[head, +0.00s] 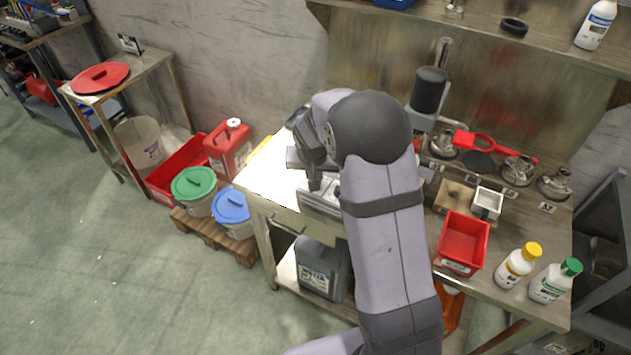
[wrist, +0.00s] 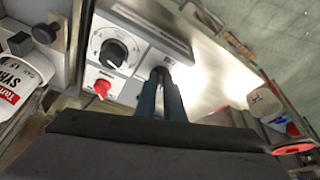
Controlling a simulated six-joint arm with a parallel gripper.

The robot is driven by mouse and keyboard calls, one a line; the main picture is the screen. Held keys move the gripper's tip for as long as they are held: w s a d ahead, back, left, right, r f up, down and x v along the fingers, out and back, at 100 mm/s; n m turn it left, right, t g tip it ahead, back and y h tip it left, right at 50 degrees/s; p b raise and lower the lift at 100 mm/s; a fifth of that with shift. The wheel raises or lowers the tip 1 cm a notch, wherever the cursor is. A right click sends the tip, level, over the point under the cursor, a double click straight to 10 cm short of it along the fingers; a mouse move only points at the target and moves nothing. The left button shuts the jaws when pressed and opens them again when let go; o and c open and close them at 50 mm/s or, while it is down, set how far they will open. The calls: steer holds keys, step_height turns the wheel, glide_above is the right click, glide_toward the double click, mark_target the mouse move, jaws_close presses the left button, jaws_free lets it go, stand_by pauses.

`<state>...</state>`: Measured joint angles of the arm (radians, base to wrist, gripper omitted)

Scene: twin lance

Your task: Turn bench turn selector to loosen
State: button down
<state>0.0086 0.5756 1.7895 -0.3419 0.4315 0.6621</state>
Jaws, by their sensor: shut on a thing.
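The control box (wrist: 135,35) is a pale panel in the wrist view, with a large black dial (wrist: 114,52) and a red knob (wrist: 102,87) to the left of my fingers. My gripper (wrist: 161,84) is at the right part of this panel, its two fingers close together. They are shut on a small dark knob (wrist: 160,71), which appears to be the turn selector. The fingers mostly hide it, so its pointer and setting cannot be read. In the head view my gripper (head: 314,182) is at the box (head: 320,198) on the bench; my arm hides much of it.
On the bench, a red bin (head: 463,243) and two white bottles (head: 518,265) (head: 553,281) stand to the right of my arm. Metal fittings (head: 517,171) and a red tool (head: 485,143) lie behind. The bench top (head: 268,178) left of the box is bare.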

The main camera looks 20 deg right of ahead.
steer(key=m+b, duration=0.1)
steer(key=b, duration=0.1)
steer(key=m+b, duration=0.1)
steer(key=b, duration=0.1)
steer(key=shift+w+a+f+h, duration=0.1)
steer(key=shift+a+f+h, duration=0.05)
steer(key=shift+f+h, duration=0.25)
steer(key=m+b, duration=0.1)
steer(key=m+h+b, duration=0.1)
steer(key=shift+w+a+r+m+g+b, duration=0.1)
steer(key=shift+a+r+m+g+b, duration=0.05)
steer(key=shift+m+g+b, duration=0.25)
steer(key=m, duration=0.2)
steer(key=shift+w+r+m+g+h+b, duration=0.1)
steer(key=shift+r+m+g+h+b, duration=0.05)
steer(key=shift+m+g+h+b, duration=0.2)
steer(key=shift+w+a+r+m+g, duration=0.1)
steer(key=shift+m+g, duration=0.55)
steer(key=shift+m, duration=0.8)
steer(key=c, duration=1.9)
jaws_free()
steer(key=shift+o, duration=0.2)
steer(key=shift+r, duration=0.15)
steer(key=b+v, duration=0.1)
steer(key=v, duration=0.6)
